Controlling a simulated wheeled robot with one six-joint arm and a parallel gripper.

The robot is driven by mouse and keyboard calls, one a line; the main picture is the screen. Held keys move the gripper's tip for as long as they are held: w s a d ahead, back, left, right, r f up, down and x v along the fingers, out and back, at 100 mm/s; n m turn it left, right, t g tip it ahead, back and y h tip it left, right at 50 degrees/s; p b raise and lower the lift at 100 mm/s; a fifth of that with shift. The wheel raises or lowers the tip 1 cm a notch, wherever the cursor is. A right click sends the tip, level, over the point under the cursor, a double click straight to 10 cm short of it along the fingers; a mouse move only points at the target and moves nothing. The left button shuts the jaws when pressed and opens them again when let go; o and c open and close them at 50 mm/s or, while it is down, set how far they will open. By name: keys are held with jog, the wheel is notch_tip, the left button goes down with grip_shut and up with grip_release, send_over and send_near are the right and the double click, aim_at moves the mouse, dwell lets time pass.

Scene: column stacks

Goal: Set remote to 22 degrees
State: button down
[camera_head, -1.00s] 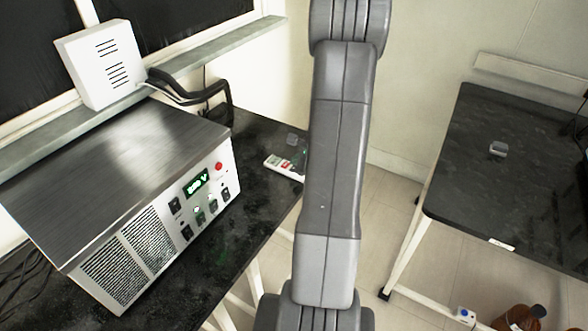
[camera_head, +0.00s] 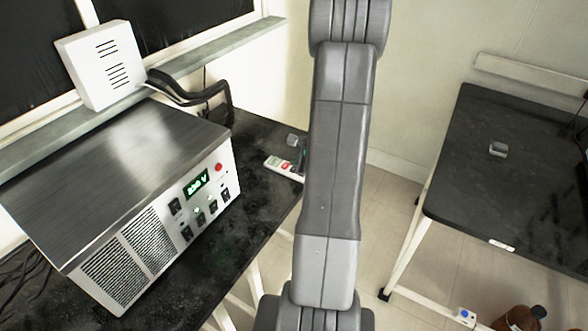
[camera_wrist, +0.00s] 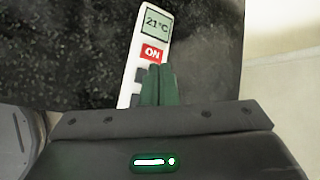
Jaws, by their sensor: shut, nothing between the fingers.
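The white remote (camera_head: 281,166) lies on the black table, partly behind my arm in the head view. In the wrist view the remote (camera_wrist: 157,30) has a screen reading 21°C, a red ON button (camera_wrist: 151,53) and dark buttons lower down. My gripper (camera_wrist: 159,72) is shut and empty. Its green fingertips are over the remote, just below the ON button, and cover part of the dark buttons. I cannot tell whether they touch a button. In the head view my arm hides most of the gripper.
A large power supply box (camera_head: 122,178) with a lit green display stands on the same black table. A small clear block (camera_head: 293,140) lies behind the remote. Another black table (camera_head: 470,205) stands at the right, with a small clear block (camera_head: 498,149) on it.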

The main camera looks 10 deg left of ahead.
jog(key=shift+f, duration=0.1)
dwell(0.6)
jog(key=shift+f+b, duration=0.4)
jog(key=shift+b, duration=0.2)
jog(key=shift+f+b, duration=0.3)
jog(key=shift+b, duration=0.1)
jog(key=shift+r, duration=0.1)
dwell(0.5)
jog(key=shift+r+p, duration=0.55)
jog(key=shift+r, duration=0.15)
jog(key=shift+r+p, duration=1.9)
jog(key=shift+r, duration=0.6)
